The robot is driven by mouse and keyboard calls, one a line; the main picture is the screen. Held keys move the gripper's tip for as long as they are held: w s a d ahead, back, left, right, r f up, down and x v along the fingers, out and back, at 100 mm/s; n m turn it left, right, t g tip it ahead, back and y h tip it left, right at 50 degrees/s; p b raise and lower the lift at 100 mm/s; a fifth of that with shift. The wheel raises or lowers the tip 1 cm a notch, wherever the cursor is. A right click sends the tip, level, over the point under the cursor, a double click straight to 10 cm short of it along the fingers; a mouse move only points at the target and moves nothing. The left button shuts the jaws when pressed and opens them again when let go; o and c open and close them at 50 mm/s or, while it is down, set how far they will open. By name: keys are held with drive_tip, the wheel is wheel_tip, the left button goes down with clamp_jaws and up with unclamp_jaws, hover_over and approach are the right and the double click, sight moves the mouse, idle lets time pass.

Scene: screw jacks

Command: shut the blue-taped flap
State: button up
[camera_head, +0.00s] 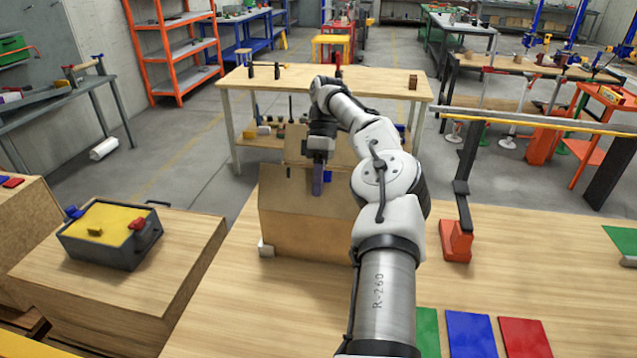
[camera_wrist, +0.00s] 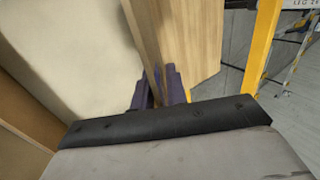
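A brown cardboard box (camera_head: 305,232) stands on the wooden table in the head view, with raised panels at its top. One upright flap (camera_head: 287,190) shows at its front and another flap (camera_head: 300,145) stands behind it. I cannot make out blue tape on either. My gripper (camera_head: 317,182) points down at the front flap, its purple fingers overlapping it in the picture; contact is unclear. My arm hides the box's right side.
A grey box with a yellow top (camera_head: 100,225) and blue and red clamps sits on a wooden block at left. A red-based post (camera_head: 456,240) stands right of my arm. Green, blue (camera_head: 470,335) and red plates lie at the front.

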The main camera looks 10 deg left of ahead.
drive_tip(key=shift+o, duration=1)
drive_tip(key=shift+s, duration=0.15)
